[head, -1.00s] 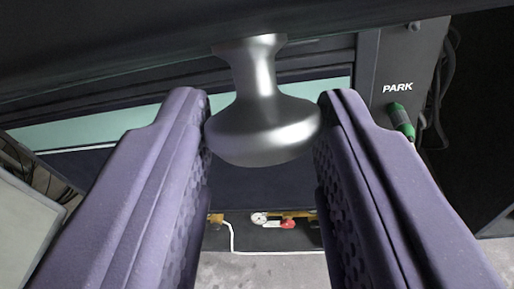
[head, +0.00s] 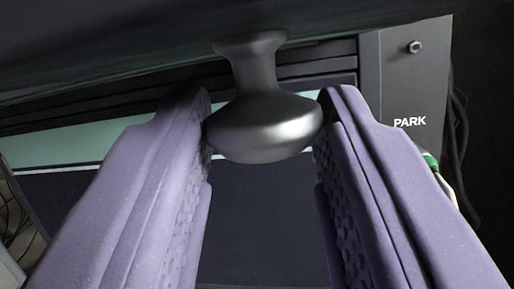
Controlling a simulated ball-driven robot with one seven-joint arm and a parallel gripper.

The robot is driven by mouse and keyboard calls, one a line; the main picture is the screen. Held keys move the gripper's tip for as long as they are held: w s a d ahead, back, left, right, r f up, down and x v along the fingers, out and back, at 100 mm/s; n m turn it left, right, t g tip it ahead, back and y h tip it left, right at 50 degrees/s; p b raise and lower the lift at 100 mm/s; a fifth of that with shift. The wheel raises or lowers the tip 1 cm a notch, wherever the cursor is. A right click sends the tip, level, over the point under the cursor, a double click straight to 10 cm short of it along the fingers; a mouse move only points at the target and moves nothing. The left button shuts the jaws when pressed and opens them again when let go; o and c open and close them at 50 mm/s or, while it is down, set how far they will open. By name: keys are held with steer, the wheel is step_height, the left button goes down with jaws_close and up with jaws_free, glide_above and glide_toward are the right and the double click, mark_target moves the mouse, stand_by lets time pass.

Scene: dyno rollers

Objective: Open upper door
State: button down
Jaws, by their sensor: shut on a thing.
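The upper door (head: 130,35) is a dark panel across the top of the head view. A round silver knob (head: 263,125) with a narrower neck sticks out from its lower edge. My gripper (head: 265,118) has its two purple fingers on either side of the knob, shut on it at its widest part. Behind the knob, below the door, a dark slatted front with a pale green strip (head: 70,145) shows. The upper part of the door is out of view.
A dark post marked PARK (head: 408,75) stands at the right, with a green-handled tool (head: 430,160) partly hidden by my right finger. Black cables (head: 460,150) hang beside it. A dark flat panel (head: 265,210) lies below the knob.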

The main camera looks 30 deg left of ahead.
steer(key=shift+w+d+r, duration=0.15)
steer(key=shift+w+r, duration=0.1)
steer(key=c, duration=0.9)
jaws_free()
steer(key=shift+w, duration=0.1)
steer(key=shift+o, duration=0.8)
steer(key=shift+w+f, duration=0.15)
steer(key=shift+s, duration=0.25)
steer(key=shift+s+f, duration=0.1)
steer(key=shift+s, duration=0.25)
steer(key=p+v, duration=0.2)
steer(key=v, duration=0.5)
steer(key=shift+p, duration=0.4)
